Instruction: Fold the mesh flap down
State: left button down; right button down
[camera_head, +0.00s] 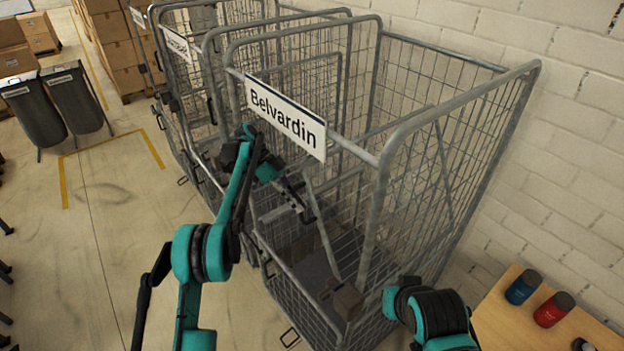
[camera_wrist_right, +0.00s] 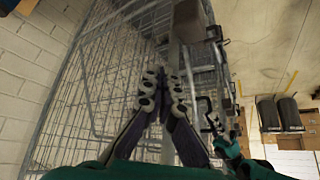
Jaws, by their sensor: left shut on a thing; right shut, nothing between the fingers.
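The roll cage labelled "Belvardin" (camera_head: 287,115) stands in the middle of the head view, with grey tube frame and wire mesh walls. Its mesh flap (camera_head: 292,282) is on the front side, and the arm partly covers the opening. My left gripper (camera_head: 308,214) reaches down at the front of the cage, below the sign, and is shut on the flap's upper edge; the exact contact is small and dark. My right gripper (camera_wrist_right: 163,88) is shut and empty in the right wrist view, beside the cage's mesh and frame. Its fingers are out of sight in the head view.
More roll cages (camera_head: 180,45) stand close behind on the left. A wooden table (camera_head: 495,318) with a blue jar (camera_head: 523,287) and a red jar (camera_head: 553,309) is at the lower right. A white block wall (camera_head: 570,130) runs behind. Open floor (camera_head: 110,235) lies on the left.

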jog(key=w+a+r+m+h, duration=0.1)
jog(key=w+a+r+m, duration=0.45)
jog(key=a, duration=0.25)
jog(key=w+a+r+m+t+h, duration=0.1)
jog(key=w+m+t, duration=0.15)
jog(key=w, duration=0.35)
jog(key=w+a+r+m+t, duration=0.1)
jog(key=w+r+m, duration=0.15)
jog(key=w, duration=0.25)
pick_arm(q)
jog(key=shift+a, duration=0.1)
pick_arm(e)
jog(key=m+t, duration=0.4)
jog(key=m, duration=0.1)
send_over(322, 179)
jog(key=f, duration=0.3)
jog(key=shift+s+d+f+n+g, duration=0.25)
jog(key=shift+w+a+f, duration=0.2)
jog(key=shift+w, duration=0.1)
